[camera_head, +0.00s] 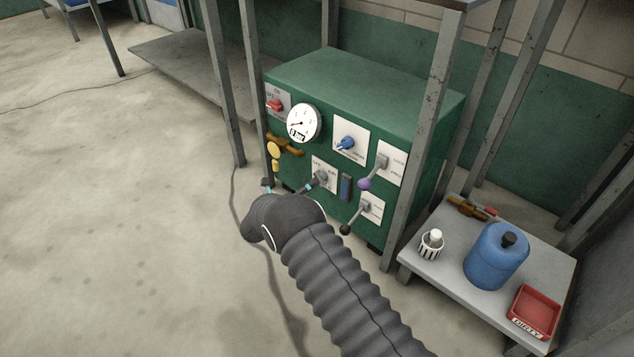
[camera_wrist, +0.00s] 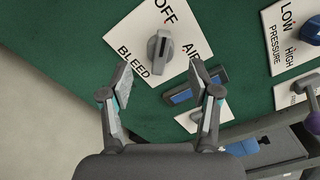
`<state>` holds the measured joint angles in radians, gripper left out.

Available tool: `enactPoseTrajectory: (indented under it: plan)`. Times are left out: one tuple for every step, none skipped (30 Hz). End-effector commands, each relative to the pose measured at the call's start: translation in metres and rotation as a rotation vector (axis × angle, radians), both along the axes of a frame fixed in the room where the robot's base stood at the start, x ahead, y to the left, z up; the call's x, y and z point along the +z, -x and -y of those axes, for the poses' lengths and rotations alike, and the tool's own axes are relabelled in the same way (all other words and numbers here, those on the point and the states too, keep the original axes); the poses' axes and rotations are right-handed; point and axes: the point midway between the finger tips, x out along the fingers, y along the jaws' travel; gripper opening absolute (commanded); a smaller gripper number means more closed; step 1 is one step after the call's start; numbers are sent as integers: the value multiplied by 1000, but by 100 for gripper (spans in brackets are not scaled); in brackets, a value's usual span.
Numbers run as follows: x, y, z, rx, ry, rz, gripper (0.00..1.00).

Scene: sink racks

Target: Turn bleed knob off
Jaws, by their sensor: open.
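The grey bleed knob (camera_wrist: 160,47) sits on a tilted white plate (camera_wrist: 181,27) marked OFF, AIR and BLEED in the wrist view. Its raised grip runs nearly up and down in that picture; I cannot tell for sure which label it points to. In the head view the knob (camera_head: 321,176) is low on the front of the green panel box (camera_head: 372,84). My gripper (camera_wrist: 160,80) is open and empty, its fingertips spread to either side below the knob and apart from it. In the head view my gripper (camera_head: 293,186) is low in front of the panel.
Close to the knob are a blue rectangular part (camera_head: 346,187), a blue pressure knob (camera_head: 346,142), a purple-tipped lever (camera_head: 365,183) and a black-tipped lever (camera_head: 347,229). A rack post (camera_head: 427,145) stands at right. A low shelf holds a blue jug (camera_head: 495,258) and red tray (camera_head: 535,309).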

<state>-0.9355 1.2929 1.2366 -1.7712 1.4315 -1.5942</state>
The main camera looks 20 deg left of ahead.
Motion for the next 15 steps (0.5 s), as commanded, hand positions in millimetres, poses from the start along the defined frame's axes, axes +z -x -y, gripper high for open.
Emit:
enactPoseTrajectory:
  plan:
    - [0, 11, -5, 4, 2, -1, 62]
    - [0, 17, -7, 4, 3, -1, 62]
    - [0, 24, -10, 2, 2, -1, 62]
    - [0, 29, -12, 1, 2, -1, 62]
    - [0, 34, -14, 2, 2, -1, 62]
    - [0, 40, -16, 2, 2, -1, 62]
    - [0, 44, -18, 1, 2, -1, 62]
    - [0, 48, -20, 0, 1, 0, 62]
    - [0, 53, -22, 0, 1, 0, 62]
    - [0, 56, -23, 0, 0, 0, 62]
    - [0, 59, -24, -1, 1, 0, 62]
    - [0, 62, -25, -1, 1, 0, 62]
    - [0, 64, -25, -1, 1, 0, 62]
    - [0, 66, -26, -1, 1, 0, 62]
    - [0, 67, -27, -2, 1, -1, 62]
